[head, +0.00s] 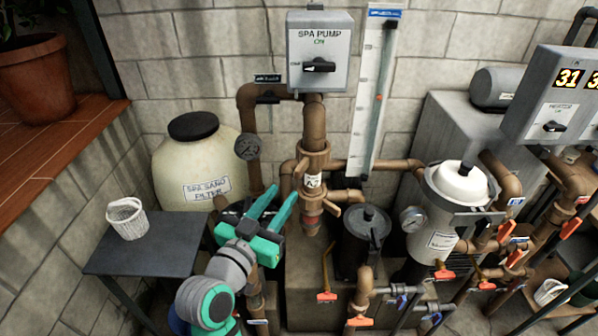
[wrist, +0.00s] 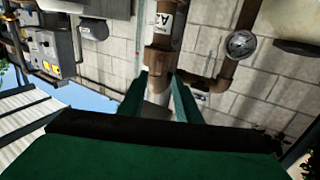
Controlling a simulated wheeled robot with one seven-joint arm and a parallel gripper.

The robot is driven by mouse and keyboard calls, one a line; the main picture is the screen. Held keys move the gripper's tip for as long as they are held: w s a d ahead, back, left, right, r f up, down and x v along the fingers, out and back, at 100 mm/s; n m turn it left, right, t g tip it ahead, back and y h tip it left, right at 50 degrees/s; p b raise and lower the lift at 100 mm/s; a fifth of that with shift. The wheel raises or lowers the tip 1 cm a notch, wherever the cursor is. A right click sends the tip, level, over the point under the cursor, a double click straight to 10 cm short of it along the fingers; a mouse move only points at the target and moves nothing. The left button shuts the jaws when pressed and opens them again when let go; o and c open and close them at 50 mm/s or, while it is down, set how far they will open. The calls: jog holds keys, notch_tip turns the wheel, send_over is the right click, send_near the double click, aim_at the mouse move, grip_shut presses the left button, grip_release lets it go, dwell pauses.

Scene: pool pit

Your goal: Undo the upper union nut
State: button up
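The upper union nut (head: 314,148) is the wider brown collar on the vertical pipe below the spa pump box, above a white tag (head: 314,181) with an "A". In the wrist view, which looks turned over, the nut (wrist: 158,56) is beside the same tag (wrist: 164,20). My gripper (head: 283,190) is open and empty, its green fingers pointing up toward the pipe, left of and below the nut in the head view. In the wrist view the fingertips (wrist: 160,74) straddle the pipe's line just short of the nut. Contact and remaining depth cannot be told.
A pressure gauge (head: 247,146) and side pipes stand left of the union. A brown valve handle (head: 331,208) sticks out below it. A dark pump strainer (head: 365,232) and the white-lidded filter housing (head: 462,185) are to the right. A dark side table (head: 160,252) holds a white basket (head: 127,219).

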aim_at(296, 176)
jog(key=x, duration=1)
jog(key=shift+w+d, duration=0.2)
jog(key=shift+w, duration=0.05)
grip_shut()
